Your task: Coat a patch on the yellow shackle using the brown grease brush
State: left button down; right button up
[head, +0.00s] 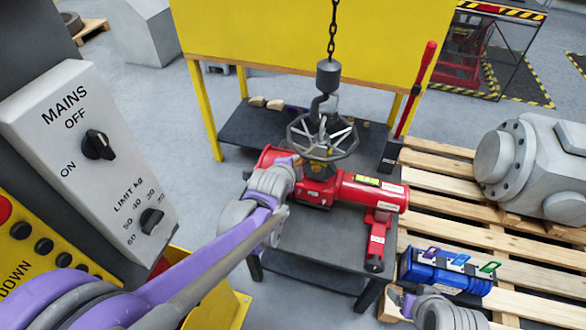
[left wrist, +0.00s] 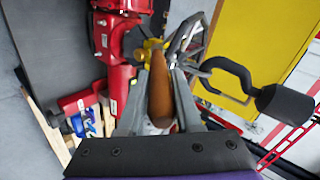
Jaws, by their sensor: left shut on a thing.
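My left gripper (head: 290,174) is shut on the brown grease brush (left wrist: 160,98); in the left wrist view its fingers (left wrist: 165,75) flank the brown handle. A bit of the brush (head: 297,160) shows past the gripper in the head view. The yellow shackle (left wrist: 148,52) is just beyond the brush's far end, below the handwheel; in the head view the yellow part (head: 319,174) is partly hidden. I cannot tell whether brush and shackle touch. My right gripper (head: 402,304) is low at the right, and its jaw state is unclear.
The red actuator (head: 365,192) lies on a dark table (head: 318,238) under a spoked handwheel (head: 322,137). A hook (head: 320,105) on a chain hangs right above the wheel. A blue case (head: 445,270) and a grey valve body (head: 535,165) sit on a wooden pallet (head: 440,215).

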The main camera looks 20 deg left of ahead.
pick_arm(q)
jog(key=shift+w+d+r, duration=0.15)
jog(key=shift+w+r, duration=0.1)
jog(key=shift+w, duration=0.1)
